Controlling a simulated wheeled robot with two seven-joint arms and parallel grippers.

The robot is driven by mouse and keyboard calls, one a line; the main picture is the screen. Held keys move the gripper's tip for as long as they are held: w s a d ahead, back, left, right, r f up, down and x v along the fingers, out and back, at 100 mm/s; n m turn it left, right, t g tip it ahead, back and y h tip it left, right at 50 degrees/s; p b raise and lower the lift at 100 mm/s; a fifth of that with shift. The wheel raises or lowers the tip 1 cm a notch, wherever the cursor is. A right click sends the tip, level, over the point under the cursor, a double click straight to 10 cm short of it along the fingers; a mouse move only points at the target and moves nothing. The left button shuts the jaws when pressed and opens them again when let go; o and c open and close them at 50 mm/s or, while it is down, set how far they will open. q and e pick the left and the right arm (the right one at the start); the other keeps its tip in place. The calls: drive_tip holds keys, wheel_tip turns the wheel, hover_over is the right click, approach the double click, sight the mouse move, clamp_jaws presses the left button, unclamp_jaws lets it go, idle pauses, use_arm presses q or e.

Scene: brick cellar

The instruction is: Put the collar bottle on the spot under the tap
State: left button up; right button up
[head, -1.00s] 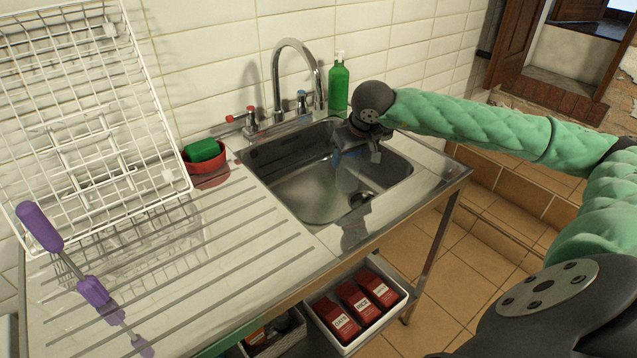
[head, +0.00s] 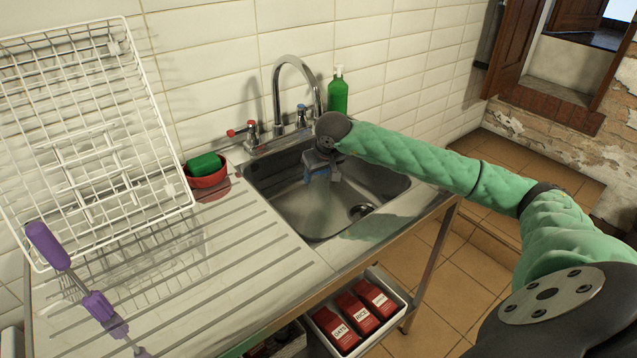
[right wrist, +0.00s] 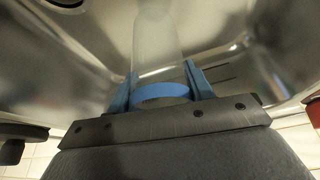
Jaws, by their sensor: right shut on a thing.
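The collar bottle is a clear, pale bottle with a blue collar. In the right wrist view the bottle (right wrist: 157,45) extends away from the gripper, its blue collar between the blue fingers. My right gripper (right wrist: 160,90) is shut on it. In the head view the right gripper (head: 320,172) points down into the sink basin (head: 290,205), and the bottle (head: 317,205) shows faintly below it. Whether its base touches the basin floor is unclear. The chrome tap (head: 281,72) arches behind and left of the gripper. I see no distinct mark for the spot. My left gripper is not in view.
A drain (head: 361,211) lies right of the bottle. A green soap bottle (head: 338,94) stands behind the sink. A red bowl with a green sponge (head: 206,164) sits left of it. A white wire rack (head: 85,120) and purple-handled tool (head: 48,245) are farther left.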

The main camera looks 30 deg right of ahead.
sight(319, 183)
wheel_tip(319, 183, down, 3)
drive_tip(key=shift+r+p, duration=0.1)
drive_tip(key=shift+p, duration=0.35)
drive_tip(key=shift+f, duration=0.5)
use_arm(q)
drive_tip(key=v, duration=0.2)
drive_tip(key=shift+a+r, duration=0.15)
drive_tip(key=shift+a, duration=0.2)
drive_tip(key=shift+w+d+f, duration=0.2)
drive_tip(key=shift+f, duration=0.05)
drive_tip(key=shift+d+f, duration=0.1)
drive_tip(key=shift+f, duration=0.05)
use_arm(e)
drive_tip(key=o, duration=1)
drive_tip(key=shift+o, duration=0.2)
